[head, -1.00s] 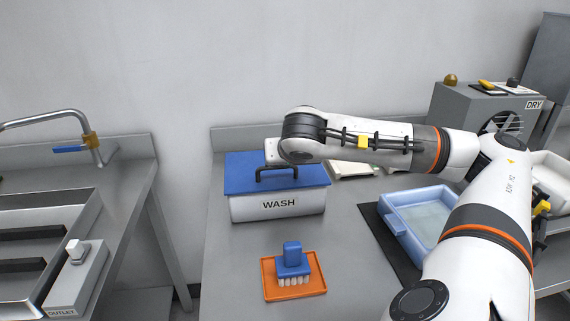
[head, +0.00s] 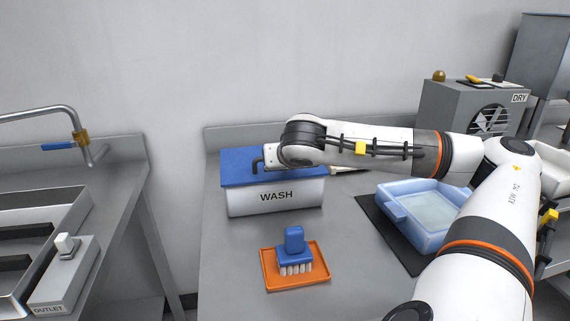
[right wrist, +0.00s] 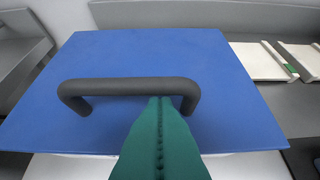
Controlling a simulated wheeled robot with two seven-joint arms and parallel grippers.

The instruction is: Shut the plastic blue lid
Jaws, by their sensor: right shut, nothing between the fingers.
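The blue lid (head: 236,168) lies flat on top of the white box marked WASH (head: 275,197) in the head view. Its black handle (head: 257,166) is partly hidden behind my right wrist. In the right wrist view the blue lid (right wrist: 150,55) fills the middle, with the dark handle (right wrist: 125,87) across it. My right gripper (right wrist: 160,100) has its green fingers shut together and empty, with the tips seen at the right part of the handle bar. I cannot tell whether they touch it. My left gripper is not in view.
A blue brush (head: 294,248) stands on an orange tray (head: 267,281) in front of the box. A light blue basin (head: 425,205) sits on a dark mat to the right. A grey DRY unit (head: 455,105) stands at the back right. A sink (head: 40,215) is at left.

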